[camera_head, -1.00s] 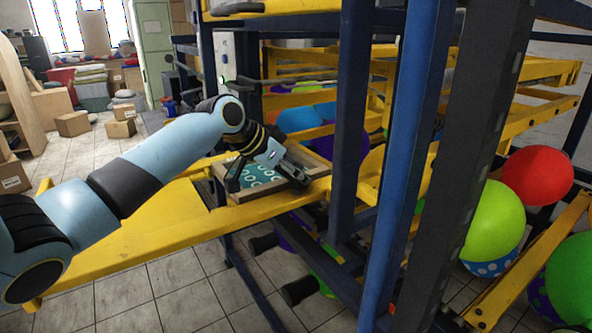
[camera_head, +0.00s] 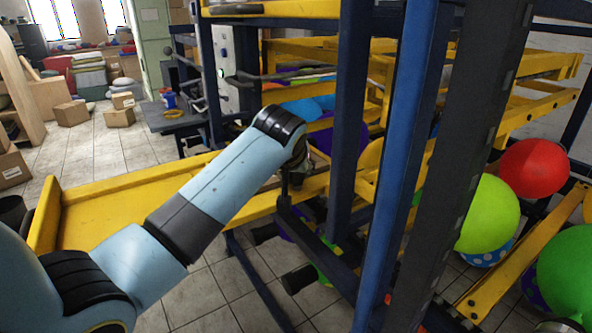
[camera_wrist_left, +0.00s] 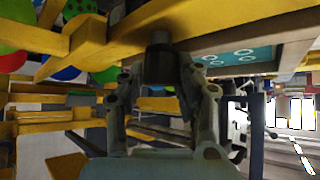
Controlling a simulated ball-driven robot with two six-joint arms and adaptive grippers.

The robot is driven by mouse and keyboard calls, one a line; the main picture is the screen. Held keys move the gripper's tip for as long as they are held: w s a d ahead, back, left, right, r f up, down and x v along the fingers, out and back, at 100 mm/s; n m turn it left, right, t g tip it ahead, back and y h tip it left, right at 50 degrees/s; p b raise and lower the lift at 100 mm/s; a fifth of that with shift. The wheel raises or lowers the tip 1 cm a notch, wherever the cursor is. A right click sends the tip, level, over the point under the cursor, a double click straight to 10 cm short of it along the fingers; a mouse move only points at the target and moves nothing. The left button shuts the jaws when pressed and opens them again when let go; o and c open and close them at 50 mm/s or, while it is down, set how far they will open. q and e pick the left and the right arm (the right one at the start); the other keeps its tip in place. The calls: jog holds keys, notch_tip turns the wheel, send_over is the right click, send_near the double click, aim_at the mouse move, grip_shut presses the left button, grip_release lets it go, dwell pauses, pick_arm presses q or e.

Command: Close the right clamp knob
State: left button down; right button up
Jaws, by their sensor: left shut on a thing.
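A dark cylindrical clamp knob (camera_wrist_left: 160,66) hangs under a yellow beam (camera_wrist_left: 225,22) in the left wrist view. My left gripper (camera_wrist_left: 160,82) has its two fingers on either side of the knob and is shut on it from below. In the head view my left arm reaches in from the left, and its wrist is bent down at the yellow frame edge. The gripper and knob are mostly hidden there behind the wrist. A teal screen with pale rings (camera_wrist_left: 235,58) lies beside the knob. My right gripper is not in view.
Blue posts (camera_head: 395,150) and a dark post (camera_head: 465,150) stand close to the right of my left arm. Red (camera_head: 534,167) and lime (camera_head: 487,214) balloons lie behind them. A yellow table (camera_head: 110,235) lies beside my arm. Open tiled floor is at left.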

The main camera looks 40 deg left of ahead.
pick_arm(q)
jog(key=shift+d+n+g+y, duration=0.1)
jog(key=shift+n+g+y, duration=0.2)
jog(key=shift+n+y, duration=0.4)
jog(key=shift+n, duration=0.3)
jog(key=c, duration=0.9)
grip_release()
jog(key=shift+c, duration=0.2)
jog(key=v, duration=1.2)
